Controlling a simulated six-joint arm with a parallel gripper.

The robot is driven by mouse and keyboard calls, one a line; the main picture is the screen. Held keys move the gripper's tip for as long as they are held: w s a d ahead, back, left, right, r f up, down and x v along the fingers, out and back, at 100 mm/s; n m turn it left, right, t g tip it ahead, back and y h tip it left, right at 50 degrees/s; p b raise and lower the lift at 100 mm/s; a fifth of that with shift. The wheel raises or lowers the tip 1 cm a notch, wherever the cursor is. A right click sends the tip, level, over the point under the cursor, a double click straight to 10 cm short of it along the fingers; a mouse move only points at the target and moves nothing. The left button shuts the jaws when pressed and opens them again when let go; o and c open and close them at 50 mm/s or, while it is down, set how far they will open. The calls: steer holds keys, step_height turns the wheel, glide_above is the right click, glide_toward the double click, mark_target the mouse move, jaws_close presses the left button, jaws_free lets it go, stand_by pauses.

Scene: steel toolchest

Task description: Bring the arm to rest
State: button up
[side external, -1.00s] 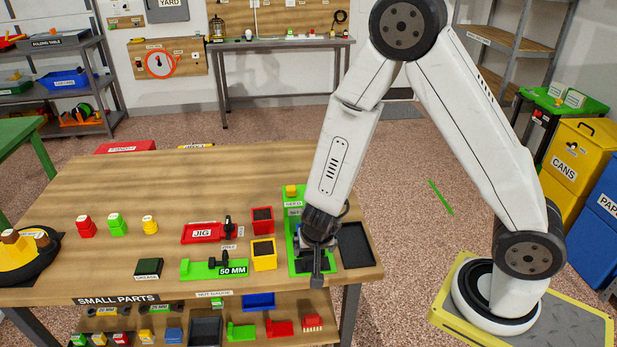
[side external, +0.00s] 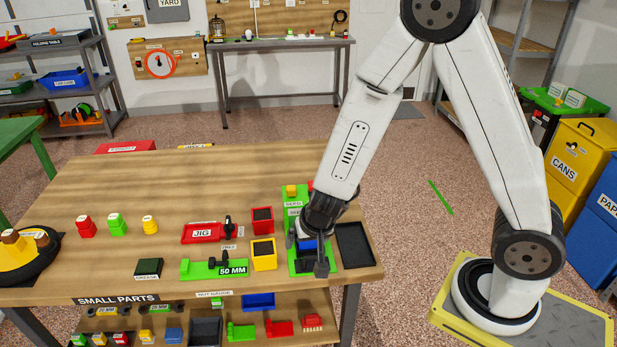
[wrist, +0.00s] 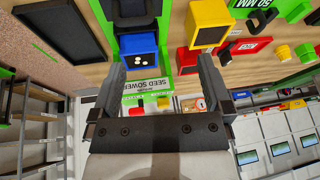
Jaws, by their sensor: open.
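My gripper (side external: 307,250) hangs over the green seed sower board (side external: 294,208) at the right end of the workbench, fingers pointing down. In the wrist view my gripper (wrist: 160,85) is open, with its two fingers apart and nothing held between them. A blue block-like bin with a few light dots on its face (wrist: 138,46) shows just beyond the fingertips; it is partly visible beside the gripper in the side view (side external: 308,246). I cannot tell the exact gap between the fingers and the bin.
A black tray (side external: 355,246) lies right of the board. A yellow bin (side external: 263,254) and a red bin (side external: 262,220) stand to its left, with a red jig (side external: 202,233) and a green 50 MM gauge (side external: 205,270) further left. The rear of the workbench (side external: 230,170) is clear.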

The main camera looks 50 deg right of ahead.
steer(key=s+d+r+n+g+y, duration=0.1)
steer(key=s+d+r+n, duration=0.1)
steer(key=s+r+n, duration=0.5)
steer(key=shift+s+r+g+y, duration=0.3)
steer(key=shift+s+r, duration=0.3)
steer(key=shift+r, duration=0.4)
